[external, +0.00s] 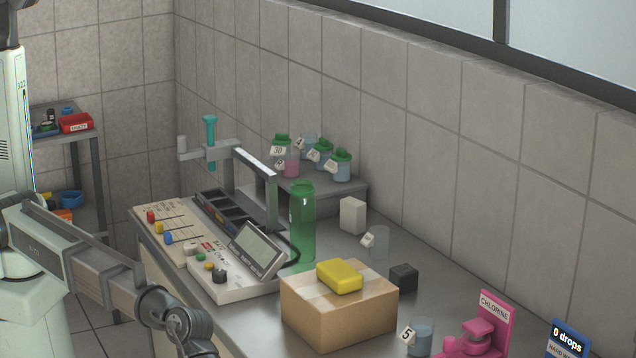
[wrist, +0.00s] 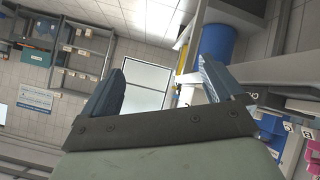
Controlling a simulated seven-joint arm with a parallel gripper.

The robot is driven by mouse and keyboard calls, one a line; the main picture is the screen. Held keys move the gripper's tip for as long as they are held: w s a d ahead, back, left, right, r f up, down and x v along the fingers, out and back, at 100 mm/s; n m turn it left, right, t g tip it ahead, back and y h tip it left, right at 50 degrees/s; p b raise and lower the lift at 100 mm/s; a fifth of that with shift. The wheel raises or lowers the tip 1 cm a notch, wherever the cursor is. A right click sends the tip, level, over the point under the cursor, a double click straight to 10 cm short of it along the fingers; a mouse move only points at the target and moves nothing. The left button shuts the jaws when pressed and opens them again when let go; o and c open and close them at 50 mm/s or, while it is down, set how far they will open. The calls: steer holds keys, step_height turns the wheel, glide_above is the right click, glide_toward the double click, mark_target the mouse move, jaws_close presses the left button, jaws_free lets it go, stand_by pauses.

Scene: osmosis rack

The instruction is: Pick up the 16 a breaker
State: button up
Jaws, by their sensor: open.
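My gripper (wrist: 160,72) shows in the wrist view with its two fingers apart and nothing between them. It points across the room toward shelves and a window, away from the bench top. In the external view my arm enters at the lower left, and the fingers are not visible there. No object carries a readable 16 A label, so I cannot tell which is the breaker. A small black block (external: 404,277) and an upright white block (external: 352,216) stand on the bench right of the green bottle (external: 302,225). My gripper touches neither.
A cardboard box (external: 338,315) with a yellow sponge (external: 340,276) on top stands at the bench front. A control panel (external: 225,275) lies left of it. A numbered cup (external: 420,338) and pink chlorine stand (external: 492,325) are at right. Jars (external: 341,166) stand on a raised shelf.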

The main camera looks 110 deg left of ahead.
steer(key=w+d+r+t+h, duration=0.1)
steer(key=w+r, duration=0.1)
steer(key=r, duration=0.7)
steer(key=w+d+r+t+h, duration=0.1)
steer(key=w+r, duration=0.1)
steer(key=r, duration=0.7)
steer(key=w+a+r+n+t+y, duration=0.1)
steer(key=w+a+r, duration=0.2)
steer(key=a, duration=0.4)
steer(key=w+a+r+n+y, duration=0.1)
steer(key=w+a+r, duration=0.3)
steer(key=a, duration=0.2)
steer(key=w+a+f+n+y, duration=0.1)
steer(key=w+a+n+y, duration=0.1)
steer(key=a, duration=0.7)
steer(key=w+a+f+n+y, duration=0.1)
steer(key=a+y, duration=0.1)
steer(key=a, duration=0.8)
steer(key=n+g+y, duration=0.8)
steer(key=n, duration=0.3)
glide_toward(353, 201)
steer(key=x, duration=0.5)
steer(key=shift+s+a+r, duration=0.15)
steer(key=shift+s+a, duration=0.05)
steer(key=shift+a, duration=0.15)
steer(key=shift+d+x, duration=0.2)
steer(key=shift+x, duration=1.15)
steer(key=shift+d+x, duration=0.15)
steer(key=shift+x, duration=1.15)
steer(key=shift+w, duration=0.15)
